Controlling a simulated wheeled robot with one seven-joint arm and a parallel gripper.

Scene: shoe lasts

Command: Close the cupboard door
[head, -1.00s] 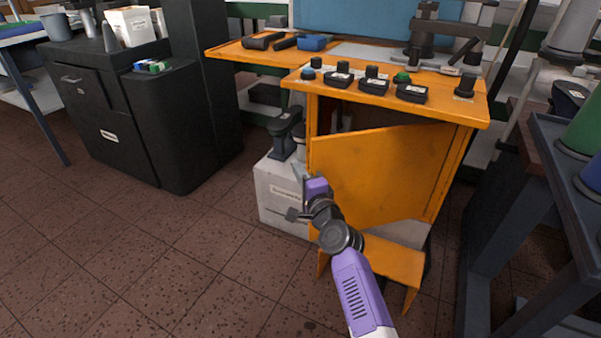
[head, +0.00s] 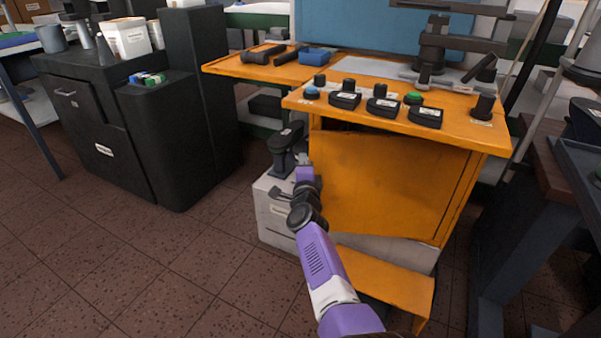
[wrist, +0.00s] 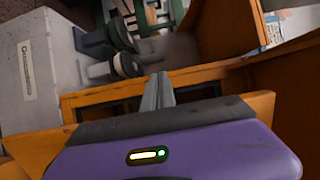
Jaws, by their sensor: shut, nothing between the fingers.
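The orange cupboard (head: 455,124) stands right of centre in the head view. My gripper (head: 304,174) is at the door's left edge, in front of the grey box. In the wrist view my gripper's fingers (wrist: 158,92) are together and empty, close to orange cupboard panels with a dark gap beside them. Contact with the door cannot be told.
A grey box (head: 272,212) with a dark last stand (head: 284,150) on it is just left of the cupboard. A black cabinet (head: 130,130) stands further left, and a dark bench (head: 540,190) at the right. Open tiled floor lies at the front left.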

